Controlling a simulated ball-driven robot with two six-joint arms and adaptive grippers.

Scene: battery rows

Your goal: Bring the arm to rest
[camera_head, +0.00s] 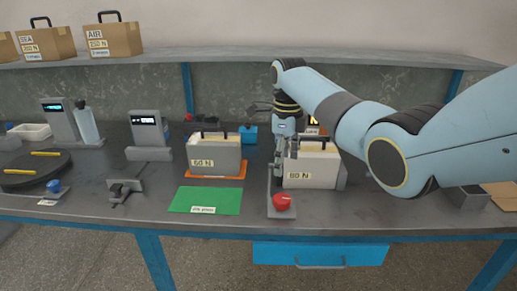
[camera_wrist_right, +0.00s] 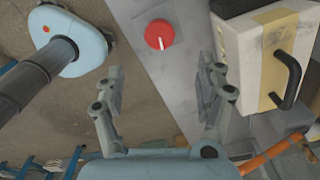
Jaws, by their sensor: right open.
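My right arm comes in from the right in the head view. Its gripper (camera_head: 286,165) points down beside the white case labelled 80 N (camera_head: 318,166), above the grey plate (camera_head: 276,209) with a red knob (camera_head: 281,201). In the right wrist view the gripper's two fingers (camera_wrist_right: 163,95) stand apart with nothing between them. The red knob (camera_wrist_right: 159,35) lies beyond the fingers, and the white case (camera_wrist_right: 262,50) with its black handle is to the right. I cannot tell whether a finger touches the case. My left gripper is not in view.
A 60 N case (camera_head: 214,157) stands on an orange mat (camera_head: 207,178), behind a green mat (camera_head: 206,201). Grey devices (camera_head: 148,135) and a dark round tray (camera_head: 33,168) are at the left. A shelf (camera_head: 230,57) with cardboard boxes (camera_head: 114,39) runs above the bench.

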